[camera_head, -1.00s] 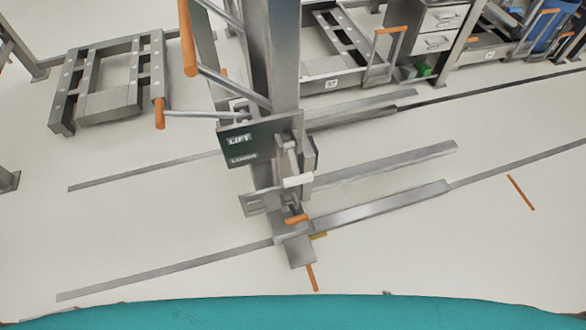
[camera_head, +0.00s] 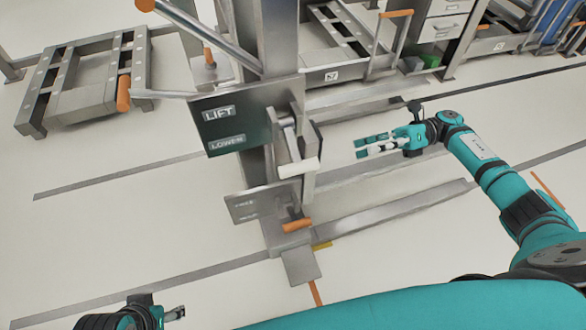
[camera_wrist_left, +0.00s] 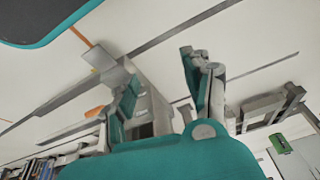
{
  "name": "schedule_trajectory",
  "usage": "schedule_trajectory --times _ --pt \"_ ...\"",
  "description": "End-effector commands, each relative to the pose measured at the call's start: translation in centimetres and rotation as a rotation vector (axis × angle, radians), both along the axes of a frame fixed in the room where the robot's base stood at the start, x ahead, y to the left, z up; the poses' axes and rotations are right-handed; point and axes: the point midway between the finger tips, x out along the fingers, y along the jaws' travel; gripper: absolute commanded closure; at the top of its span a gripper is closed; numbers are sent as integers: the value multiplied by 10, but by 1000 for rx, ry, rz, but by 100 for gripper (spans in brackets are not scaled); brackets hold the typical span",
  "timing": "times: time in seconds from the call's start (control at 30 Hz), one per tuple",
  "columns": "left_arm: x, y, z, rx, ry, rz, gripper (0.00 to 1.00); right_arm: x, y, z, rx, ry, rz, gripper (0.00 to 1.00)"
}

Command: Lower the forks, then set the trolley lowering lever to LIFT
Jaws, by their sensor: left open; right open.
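The trolley's grey mast (camera_head: 268,40) stands left of centre in the head view. A dark plate (camera_head: 231,115) on it reads LIFT above and LOWER below. Beside the plate, the lowering lever (camera_head: 298,168) has its white handle angled down, roughly level with LOWER. Long flat steel bars, including a leg (camera_head: 400,207), extend right from the mast near the floor; I cannot tell the forks' height. My right gripper (camera_head: 362,147) is open and empty, right of the lever and apart from it. My left gripper (camera_head: 172,314) is open at the bottom left, also in its wrist view (camera_wrist_left: 160,75).
An orange pedal (camera_head: 297,225) sits low at the mast's foot, beside a smaller labelled plate (camera_head: 262,202). Orange-gripped handlebars (camera_head: 200,30) reach left from the mast.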

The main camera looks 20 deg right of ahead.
Motion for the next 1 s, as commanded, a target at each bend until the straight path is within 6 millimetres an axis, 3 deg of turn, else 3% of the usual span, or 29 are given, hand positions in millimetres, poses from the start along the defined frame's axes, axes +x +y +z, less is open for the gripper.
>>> schedule_trajectory --times 0.57,0.7,1.0 --pt "-1 0 21 1 4 0 50 -4 117 3 7 4 -2 49" --pt "2 0 10 2 13 0 50 -5 143 2 7 3 -3 49" --pt "4 0 0 3 17 0 50 -5 168 1 5 4 -5 49"
